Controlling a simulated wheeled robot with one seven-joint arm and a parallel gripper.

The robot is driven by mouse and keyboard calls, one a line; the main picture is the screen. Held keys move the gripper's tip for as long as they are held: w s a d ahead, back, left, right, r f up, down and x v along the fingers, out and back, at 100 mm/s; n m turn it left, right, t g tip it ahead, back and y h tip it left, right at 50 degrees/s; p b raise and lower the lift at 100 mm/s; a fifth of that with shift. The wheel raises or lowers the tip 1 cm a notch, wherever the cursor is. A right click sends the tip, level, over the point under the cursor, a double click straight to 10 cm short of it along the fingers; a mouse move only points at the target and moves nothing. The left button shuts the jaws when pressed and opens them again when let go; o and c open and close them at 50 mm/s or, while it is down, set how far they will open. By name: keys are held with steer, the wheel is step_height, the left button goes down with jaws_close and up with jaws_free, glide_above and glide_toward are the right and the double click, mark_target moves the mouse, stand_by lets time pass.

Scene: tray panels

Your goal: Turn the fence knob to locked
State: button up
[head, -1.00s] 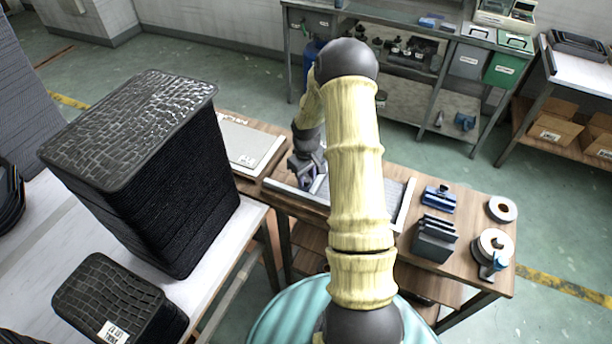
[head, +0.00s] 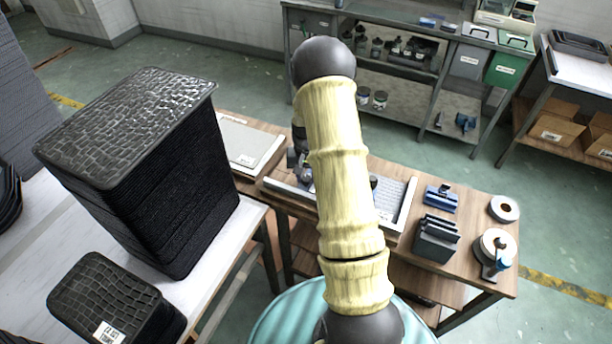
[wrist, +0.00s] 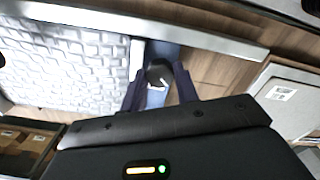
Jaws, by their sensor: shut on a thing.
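The dark round fence knob (wrist: 159,73) is in the upper middle of the wrist view, with a pale mark near its lower edge. My gripper (wrist: 160,88) has one dark finger on each side of the knob and is shut on it. The knob stands on a blue-grey strip beside a pale textured panel (wrist: 65,65). In the head view my gripper (head: 302,172) is at the left end of the framed panel fixture (head: 405,208), partly hidden by my arm. I cannot read the locked marking.
A tall stack of black textured trays (head: 130,130) stands left, with a smaller stack (head: 105,295) in front. A blue tool (head: 441,198), a dark slotted holder (head: 435,238) and tape rolls (head: 503,208) sit on the bench's right. A small dark round part (head: 374,181) shows beside my arm.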

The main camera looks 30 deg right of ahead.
mark_target(306, 178)
steer(key=m, duration=0.4)
steer(key=shift+m, duration=0.3)
steer(key=m, duration=0.4)
steer(key=shift+m+p, duration=0.35)
steer(key=shift+m, duration=0.05)
steer(key=o, duration=1)
steer(key=shift+c, duration=0.2)
steer(key=shift+r, duration=0.1)
step_height(306, 178, up, 17)
steer(key=b, duration=0.1)
steer(key=shift+r, duration=0.1)
